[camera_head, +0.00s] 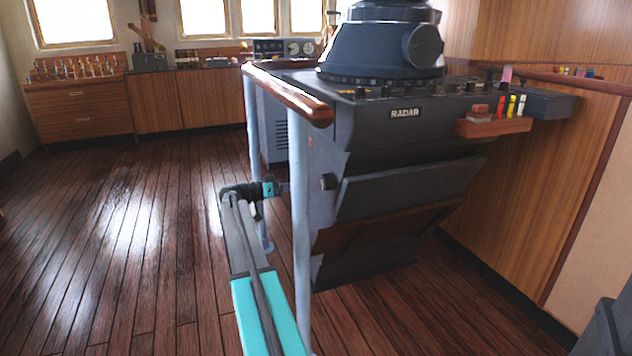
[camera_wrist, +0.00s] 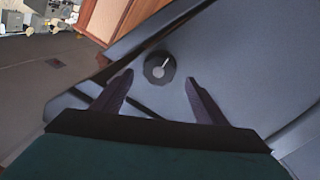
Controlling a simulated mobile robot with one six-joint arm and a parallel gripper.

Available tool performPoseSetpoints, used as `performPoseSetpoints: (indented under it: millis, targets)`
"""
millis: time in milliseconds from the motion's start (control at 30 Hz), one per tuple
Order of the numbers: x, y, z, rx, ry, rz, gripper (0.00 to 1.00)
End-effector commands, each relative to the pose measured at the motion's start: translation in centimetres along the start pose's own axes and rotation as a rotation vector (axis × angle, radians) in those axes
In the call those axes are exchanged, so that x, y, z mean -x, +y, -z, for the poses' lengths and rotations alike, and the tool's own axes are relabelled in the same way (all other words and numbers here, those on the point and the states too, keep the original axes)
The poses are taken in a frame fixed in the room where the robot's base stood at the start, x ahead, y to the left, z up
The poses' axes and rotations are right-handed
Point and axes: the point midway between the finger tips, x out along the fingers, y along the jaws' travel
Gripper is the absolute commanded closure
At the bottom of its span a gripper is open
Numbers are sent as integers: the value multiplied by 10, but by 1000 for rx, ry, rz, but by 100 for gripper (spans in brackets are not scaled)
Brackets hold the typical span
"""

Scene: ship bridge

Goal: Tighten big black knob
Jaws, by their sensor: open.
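The big black knob (camera_head: 328,182) sits on the side panel of the dark radar console, below the wooden rail. In the wrist view the knob (camera_wrist: 160,68) is round and black, with a light grey pointer mark slanting to the upper right. My gripper (camera_wrist: 158,82) is open, with its two dark fingers apart. The knob shows beyond the fingertips, between their lines, and nothing is held. In the head view my gripper (camera_head: 284,188) is partly hidden behind the grey-blue post and points right toward the knob. The exact gap to the knob cannot be told.
The radar console (camera_head: 400,140) stands right of my arm. A grey-blue rail post (camera_head: 300,230) stands in front of my gripper, and another post (camera_head: 254,150) is behind. A wooden handrail (camera_head: 290,95) runs above. Wooden floor (camera_head: 110,240) on the left is clear.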

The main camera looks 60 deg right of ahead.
Motion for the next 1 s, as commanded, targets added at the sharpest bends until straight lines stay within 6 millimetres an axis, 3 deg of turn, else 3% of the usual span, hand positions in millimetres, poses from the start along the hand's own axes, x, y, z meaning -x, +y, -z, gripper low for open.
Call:
performPoseSetpoints:
  millis: [300, 500, 1000]
  targets:
    - [53, 0, 3, -1, 2, 2, 34]
    - [77, -1, 2, -1, 2, 1, 34]
    - [86, 0, 1, -2, 1, -1, 34]
